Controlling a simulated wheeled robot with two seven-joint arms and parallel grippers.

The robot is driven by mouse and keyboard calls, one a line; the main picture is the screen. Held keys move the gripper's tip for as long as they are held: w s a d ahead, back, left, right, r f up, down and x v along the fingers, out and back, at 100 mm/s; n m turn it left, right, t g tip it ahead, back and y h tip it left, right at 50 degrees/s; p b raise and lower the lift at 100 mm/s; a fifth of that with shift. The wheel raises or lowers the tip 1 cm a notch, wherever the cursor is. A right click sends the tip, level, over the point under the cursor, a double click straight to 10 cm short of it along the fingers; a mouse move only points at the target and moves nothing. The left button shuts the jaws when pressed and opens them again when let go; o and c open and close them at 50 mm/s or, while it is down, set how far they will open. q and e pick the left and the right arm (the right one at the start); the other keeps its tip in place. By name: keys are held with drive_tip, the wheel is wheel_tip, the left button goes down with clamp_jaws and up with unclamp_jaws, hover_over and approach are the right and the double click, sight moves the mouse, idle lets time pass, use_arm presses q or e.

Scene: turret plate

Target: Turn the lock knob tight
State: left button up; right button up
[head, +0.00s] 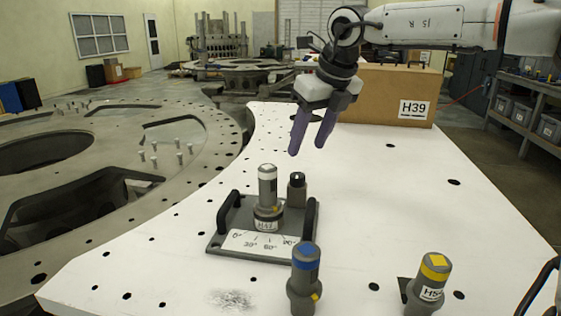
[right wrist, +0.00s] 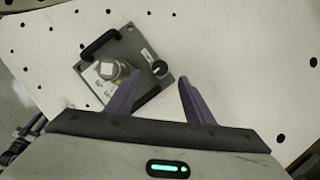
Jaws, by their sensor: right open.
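A grey turret plate (head: 228,222) with a degree scale and two black handles lies on the white table. A grey post (head: 267,186) with a white top and a label stands upright on it. A short dark knob (head: 297,190), apparently the lock knob, stands behind and right of the post. In the right wrist view the knob (right wrist: 160,68) shows near the fingertips, at the plate's edge. My right gripper (head: 307,149) is open and empty, above and slightly behind the knob, apart from it. It also shows in the right wrist view (right wrist: 160,77). My left gripper is not seen.
A blue-topped post (head: 305,280) stands in front of the plate, and a yellow-topped post (head: 429,284) stands to the right. A cardboard box (head: 385,95) is at the back of the table (head: 400,190).

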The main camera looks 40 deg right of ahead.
sight(298, 175)
drive_tip(key=x, duration=0.5)
drive_tip(key=p+x, duration=0.1)
drive_tip(key=x, duration=0.2)
drive_tip(key=shift+s+f, duration=0.2)
drive_tip(key=shift+s, duration=0.15)
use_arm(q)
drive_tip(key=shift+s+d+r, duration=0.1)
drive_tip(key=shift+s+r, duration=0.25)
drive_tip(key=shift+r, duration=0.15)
use_arm(e)
drive_tip(key=shift+w+d+f, duration=0.1)
drive_tip(key=shift+w+f, duration=0.2)
drive_tip(key=shift+f, duration=0.15)
